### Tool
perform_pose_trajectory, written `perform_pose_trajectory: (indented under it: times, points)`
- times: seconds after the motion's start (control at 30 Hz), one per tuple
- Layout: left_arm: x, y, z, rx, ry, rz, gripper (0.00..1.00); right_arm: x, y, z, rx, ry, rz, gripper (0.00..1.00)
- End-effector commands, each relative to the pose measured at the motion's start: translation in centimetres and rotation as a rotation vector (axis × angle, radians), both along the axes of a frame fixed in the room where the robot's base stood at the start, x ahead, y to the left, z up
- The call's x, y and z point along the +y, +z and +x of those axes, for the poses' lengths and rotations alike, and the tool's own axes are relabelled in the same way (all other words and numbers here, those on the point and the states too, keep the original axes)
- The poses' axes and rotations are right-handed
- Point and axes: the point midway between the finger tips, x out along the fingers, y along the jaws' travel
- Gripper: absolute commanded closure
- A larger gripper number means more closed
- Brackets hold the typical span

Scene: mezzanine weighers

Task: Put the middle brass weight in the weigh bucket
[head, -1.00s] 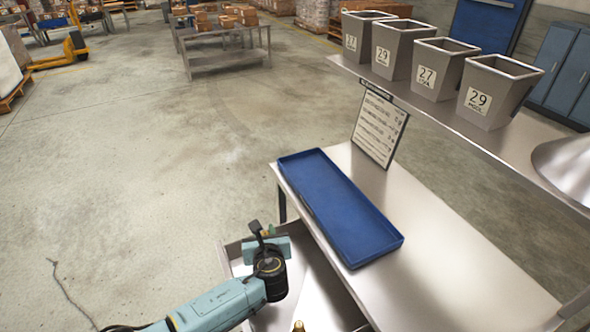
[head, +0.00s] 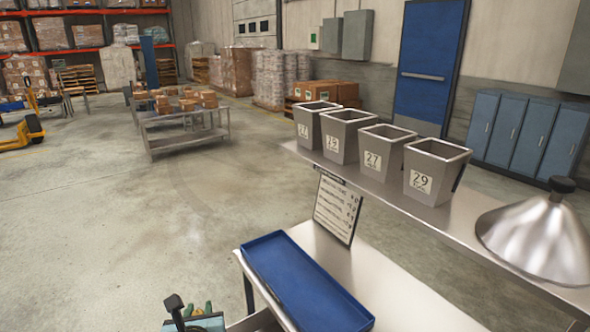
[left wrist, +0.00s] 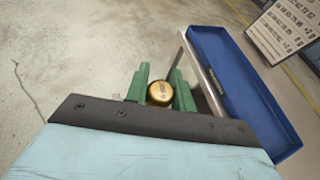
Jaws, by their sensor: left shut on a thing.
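A round brass weight (left wrist: 160,93) sits between the green fingers of my left gripper (left wrist: 159,92) in the left wrist view, and the gripper is shut on it. Only its top face shows clearly; which of the weights it is, I cannot tell. Several grey tapered buckets with number cards, one marked 29 (head: 433,172), stand on the raised shelf. I cannot tell whether any is the weigh bucket. My right gripper is not in view.
A blue tray (head: 300,285) lies on the steel bench (head: 410,308), with a printed sign (head: 337,208) behind it. A metal cone with a black knob (head: 538,237) is on the shelf (head: 465,225) at right. Open floor lies left of the bench.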

Motion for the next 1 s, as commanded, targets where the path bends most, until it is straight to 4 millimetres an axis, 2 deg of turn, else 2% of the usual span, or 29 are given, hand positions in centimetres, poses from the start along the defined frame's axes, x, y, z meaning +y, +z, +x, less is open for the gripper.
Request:
perform_pose_trajectory:
  times: [0.03,0.2,0.5,1.0]
  points:
    - [0.3,0.5,-0.9,-0.004,-0.023,0.000,1.00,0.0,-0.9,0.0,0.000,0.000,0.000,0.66]
    - [0.6,3.1,-3.7,-0.005,-0.108,0.002,1.00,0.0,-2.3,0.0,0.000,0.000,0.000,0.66]
    - [0.1,6.1,-7.4,-0.003,-0.224,0.000,1.00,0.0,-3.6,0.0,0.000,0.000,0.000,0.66]
    - [0.1,6.5,-7.9,0.000,-0.239,0.000,1.00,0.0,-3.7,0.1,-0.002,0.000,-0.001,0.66]
